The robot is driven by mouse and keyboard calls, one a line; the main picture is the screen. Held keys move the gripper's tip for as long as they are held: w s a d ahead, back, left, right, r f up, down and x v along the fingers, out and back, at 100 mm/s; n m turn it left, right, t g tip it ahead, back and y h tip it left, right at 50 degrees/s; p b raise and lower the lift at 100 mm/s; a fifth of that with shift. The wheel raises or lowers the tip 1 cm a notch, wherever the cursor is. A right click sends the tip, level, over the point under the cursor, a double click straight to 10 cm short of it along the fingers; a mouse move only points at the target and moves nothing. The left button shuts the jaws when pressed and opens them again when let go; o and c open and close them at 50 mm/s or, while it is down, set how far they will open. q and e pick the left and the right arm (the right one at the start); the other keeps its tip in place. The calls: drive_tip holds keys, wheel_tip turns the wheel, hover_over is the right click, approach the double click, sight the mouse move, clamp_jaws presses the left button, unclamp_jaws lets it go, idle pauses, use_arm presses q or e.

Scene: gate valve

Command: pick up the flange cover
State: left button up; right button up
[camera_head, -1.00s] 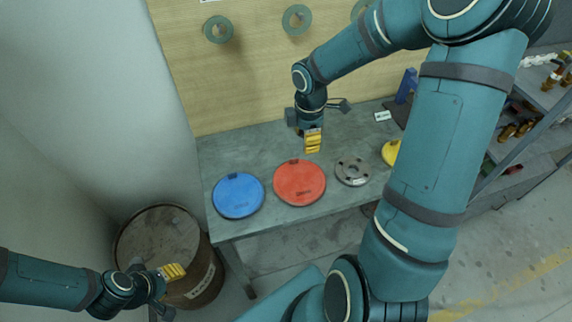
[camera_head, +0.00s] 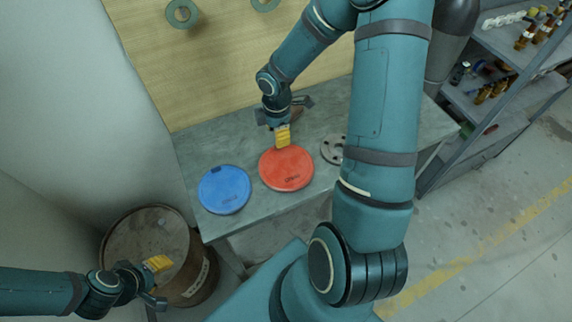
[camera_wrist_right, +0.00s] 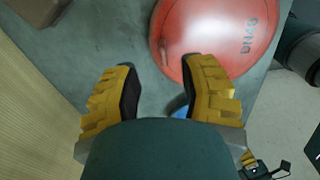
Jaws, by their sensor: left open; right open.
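Round covers lie flat on the grey bench (camera_head: 190,150): a red one (camera_head: 286,172) and, to its left, a blue one (camera_head: 224,190). I cannot tell which cover the task means. My right gripper (camera_head: 283,137) is open and empty over the red cover's back edge. In the right wrist view the red cover (camera_wrist_right: 225,35), marked "DN40", is partly behind one finger of the open right gripper (camera_wrist_right: 165,80). A bit of blue shows below it. My left gripper (camera_head: 160,281) is open and empty in front of the barrel, far from the covers.
A grey metal flange with holes (camera_head: 332,149) lies right of the red cover, partly behind my right arm. A rusty barrel (camera_head: 140,232) stands left of the bench. A shelf with bottles (camera_head: 500,80) is at the right. A wooden board (camera_head: 190,70) rises behind the bench.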

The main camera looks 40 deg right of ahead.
sight(286, 164)
drive_tip(key=shift+s+a+f+b, duration=0.15)
drive_tip(key=shift+f+b, duration=0.2)
drive_tip(key=shift+f, duration=2.2)
drive_tip(key=shift+o, duration=0.2)
clamp_jaws()
